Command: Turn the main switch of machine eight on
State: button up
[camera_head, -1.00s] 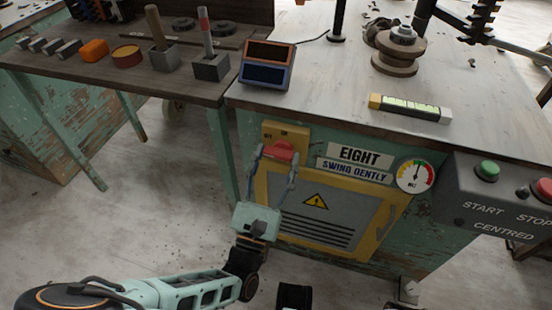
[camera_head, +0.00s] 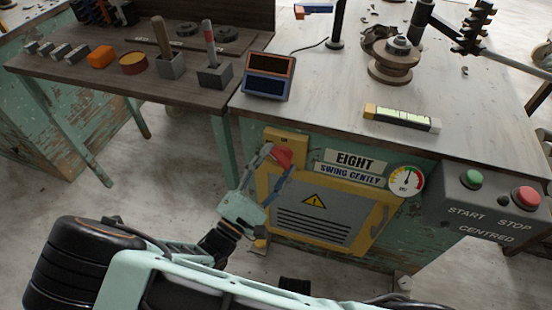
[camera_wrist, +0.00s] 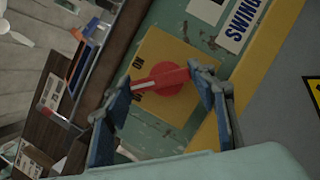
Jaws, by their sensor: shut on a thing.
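The main switch is a red knob (camera_head: 282,158) on a yellow plate (camera_head: 292,137) at the upper left of machine eight's front, beside the "EIGHT" sign (camera_head: 357,159). My gripper (camera_head: 278,160) is shut on the knob, one finger on each side, and is tilted. In the wrist view the red knob (camera_wrist: 168,80) sits between the blue-grey fingers (camera_wrist: 163,82). The labels are small and hard to read.
A dial gauge (camera_head: 405,181) and a grey START/STOP box (camera_head: 485,205) are to the right. The yellow panel door (camera_head: 320,212) lies below the switch. A bench top with a level (camera_head: 402,117) is above. A side table (camera_head: 130,80) stands left.

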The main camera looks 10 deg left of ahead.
jog(key=m, duration=0.1)
jog(key=m+g+p, duration=0.1)
jog(key=m, duration=0.3)
jog(key=shift+r+g+h+p, duration=0.3)
jog(key=shift+g+h, duration=0.1)
jog(key=shift+d+m+g+p, duration=0.15)
jog(key=shift+m+g+p, duration=0.45)
jog(key=shift+m, duration=1.4)
jog(key=o, duration=1.2)
jog(key=shift+c, duration=0.2)
jog(key=v, duration=1.2)
jog(key=shift+r, duration=0.25)
jog(key=shift+d, duration=0.1)
